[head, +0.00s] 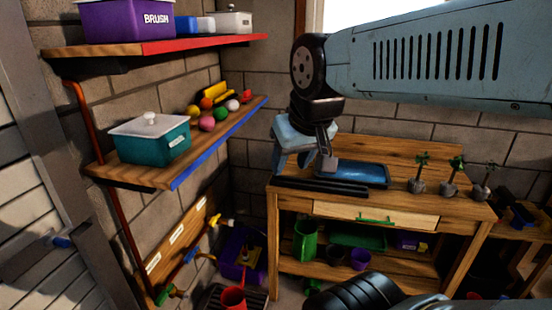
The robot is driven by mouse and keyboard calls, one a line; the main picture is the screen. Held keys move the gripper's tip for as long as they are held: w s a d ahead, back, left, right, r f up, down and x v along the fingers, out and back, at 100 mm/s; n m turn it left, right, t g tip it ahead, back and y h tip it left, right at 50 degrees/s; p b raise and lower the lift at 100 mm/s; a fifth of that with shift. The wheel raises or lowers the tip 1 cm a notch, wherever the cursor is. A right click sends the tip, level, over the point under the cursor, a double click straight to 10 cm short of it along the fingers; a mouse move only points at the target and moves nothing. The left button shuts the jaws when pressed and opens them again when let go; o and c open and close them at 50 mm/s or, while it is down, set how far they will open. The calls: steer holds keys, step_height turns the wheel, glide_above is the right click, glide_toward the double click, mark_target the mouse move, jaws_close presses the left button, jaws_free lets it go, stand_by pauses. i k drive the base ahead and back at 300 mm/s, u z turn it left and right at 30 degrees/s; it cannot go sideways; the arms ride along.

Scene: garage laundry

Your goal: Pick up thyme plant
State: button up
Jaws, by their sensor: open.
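Three small green plants with grey root balls or pots stand in a row on the right of the wooden workbench (435,150) in the head view: a left plant (419,175), a middle plant (452,178) and a right plant (484,183). I cannot tell which one is thyme; any labels are too small to read. My gripper (318,163) hangs open and apparently empty over the left part of the bench, by a blue tray (358,174). It is well to the left of the plants and touches none of them.
Dark bars (320,187) lie along the bench's front edge. A drawer with a green handle (375,219) is below. A green watering can (305,240) stands on the lower shelf. Wall shelves on the left hold a teal lidded box (150,145) and coloured balls.

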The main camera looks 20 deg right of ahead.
mark_target(480, 193)
steer(key=u, duration=1.1)
steer(key=i, duration=0.1)
steer(key=z, duration=3.2)
steer(key=k, duration=0.8)
steer(key=z, duration=0.15)
steer(key=i, duration=0.8)
steer(key=u, duration=0.05)
